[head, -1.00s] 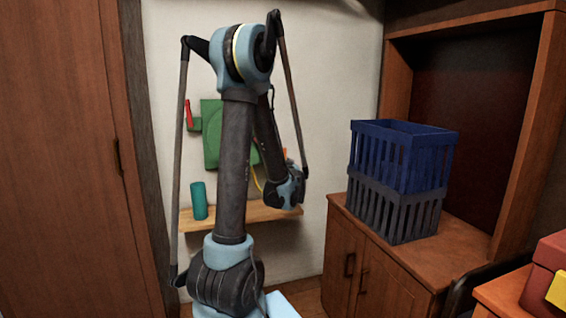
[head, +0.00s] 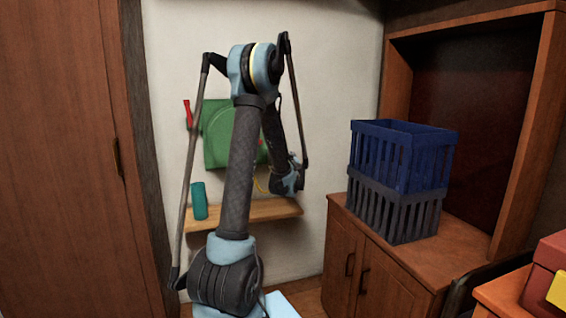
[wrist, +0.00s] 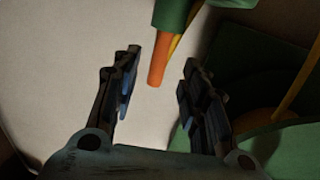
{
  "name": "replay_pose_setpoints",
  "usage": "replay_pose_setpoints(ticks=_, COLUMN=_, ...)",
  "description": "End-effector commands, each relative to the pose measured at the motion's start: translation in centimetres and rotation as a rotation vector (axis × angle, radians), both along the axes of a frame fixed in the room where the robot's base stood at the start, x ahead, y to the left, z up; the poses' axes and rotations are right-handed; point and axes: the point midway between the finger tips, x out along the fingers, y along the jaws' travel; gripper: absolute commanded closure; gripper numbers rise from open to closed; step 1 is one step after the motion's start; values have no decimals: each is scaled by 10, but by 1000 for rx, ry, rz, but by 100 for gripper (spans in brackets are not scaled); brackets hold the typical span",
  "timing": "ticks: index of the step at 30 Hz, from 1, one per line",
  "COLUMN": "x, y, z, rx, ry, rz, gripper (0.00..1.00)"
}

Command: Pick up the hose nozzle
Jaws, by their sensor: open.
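The hose nozzle (wrist: 159,59), an orange tip on a green body, hangs down from the top of the wrist view. My gripper (wrist: 160,78) is open, with one finger on each side of the orange tip in the picture. The tip appears between or just beyond the fingertips; I cannot tell how deep it sits, and no contact shows. A green hose reel (head: 218,145) is on the wall behind my arm in the head view, and its green body also fills the right of the wrist view. My arm hides the nozzle and the fingers in the head view.
A wooden wall shelf (head: 262,211) below the reel holds a teal cylinder (head: 199,201). A yellow hose (wrist: 299,80) crosses the reel. A blue crate (head: 425,150) sits on a grey crate (head: 392,212) atop the cabinet (head: 390,284) at right.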

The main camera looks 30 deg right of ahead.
Motion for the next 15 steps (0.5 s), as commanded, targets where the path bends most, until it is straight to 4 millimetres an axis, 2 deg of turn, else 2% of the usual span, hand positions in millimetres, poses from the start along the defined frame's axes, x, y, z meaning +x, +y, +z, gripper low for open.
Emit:
replay_pose_setpoints(ticks=7, x=12, y=-5, z=1, rx=0, ry=0, rz=1, gripper=60)
replay_pose_setpoints(ticks=15, x=44, y=-21, z=3, rx=0, ry=0, rz=1, gripper=60)
